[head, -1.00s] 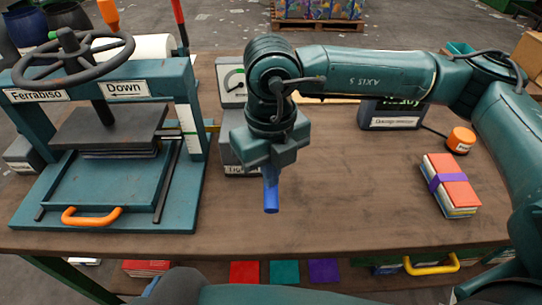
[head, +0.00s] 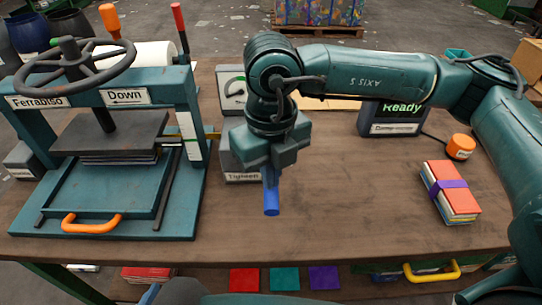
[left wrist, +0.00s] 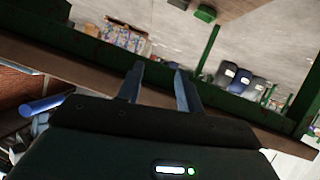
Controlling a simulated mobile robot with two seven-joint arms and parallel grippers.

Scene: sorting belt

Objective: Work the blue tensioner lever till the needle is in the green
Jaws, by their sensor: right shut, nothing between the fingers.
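The blue lever (head: 271,198) hangs below my right gripper (head: 270,166), pointing toward the table's front edge. The gripper is shut with nothing between its fingers and lies against or just over the lever's upper part; contact cannot be told. The grey tensioner box (head: 240,165), labelled Tighten, is behind it, partly covered. The gauge (head: 232,88) above is partly hidden by my right arm, and I cannot read its needle against the green. My left gripper (left wrist: 159,72) shows in the left wrist view, open and empty. A blue bar (left wrist: 40,106) there may be the lever.
A press (head: 105,190) with a handwheel and orange handle fills the table's left. A banded book stack (head: 450,190), an orange button (head: 461,145) and a Ready screen (head: 395,117) are at right. The front middle of the table is clear.

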